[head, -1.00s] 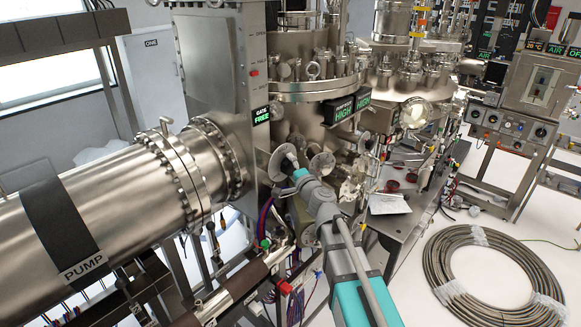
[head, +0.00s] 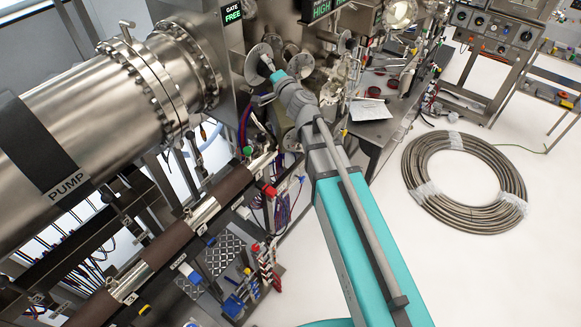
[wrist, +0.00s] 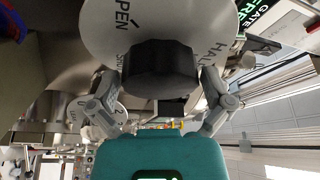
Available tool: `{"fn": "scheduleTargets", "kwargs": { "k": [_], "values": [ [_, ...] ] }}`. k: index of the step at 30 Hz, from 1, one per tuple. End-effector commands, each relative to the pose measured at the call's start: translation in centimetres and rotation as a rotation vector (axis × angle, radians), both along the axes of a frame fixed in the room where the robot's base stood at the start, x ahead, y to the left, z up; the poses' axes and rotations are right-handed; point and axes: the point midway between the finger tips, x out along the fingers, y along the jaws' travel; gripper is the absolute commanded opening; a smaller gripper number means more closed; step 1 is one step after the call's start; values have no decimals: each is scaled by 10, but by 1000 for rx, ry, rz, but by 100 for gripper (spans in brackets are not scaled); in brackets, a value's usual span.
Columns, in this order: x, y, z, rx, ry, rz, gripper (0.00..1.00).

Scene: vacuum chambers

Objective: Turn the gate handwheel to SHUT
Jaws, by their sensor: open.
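The gate handwheel shows in the wrist view as a dark, faceted knob (wrist: 160,68) in front of a pale round dial plate (wrist: 112,25). OPEN is readable on the plate's left and HALF on its right; other lettering is partly hidden by the knob. My gripper (wrist: 160,85) is open, with one finger on each side of the knob. Whether the fingers touch it I cannot tell. In the head view, my gripper (head: 273,72) is at the round plate (head: 257,62) below the gate sign (head: 233,12), which reads GATE FREE. The knob is hidden there.
A large pump pipe (head: 85,120) with a bolted flange runs on the left. Other round flanges (head: 300,65) sit close right of my gripper. Pipes and cables lie below. A coiled hose (head: 412,170) rests on the floor at right, with clear floor around it.

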Motion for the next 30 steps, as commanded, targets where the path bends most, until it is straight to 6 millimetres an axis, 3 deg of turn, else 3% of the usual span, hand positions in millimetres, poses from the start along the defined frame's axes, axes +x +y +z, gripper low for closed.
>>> {"fn": "scheduleTargets", "kwargs": {
  "k": [30],
  "values": [
    [1, 0, -1, -309, -396, 0, 100]
  ]
}}
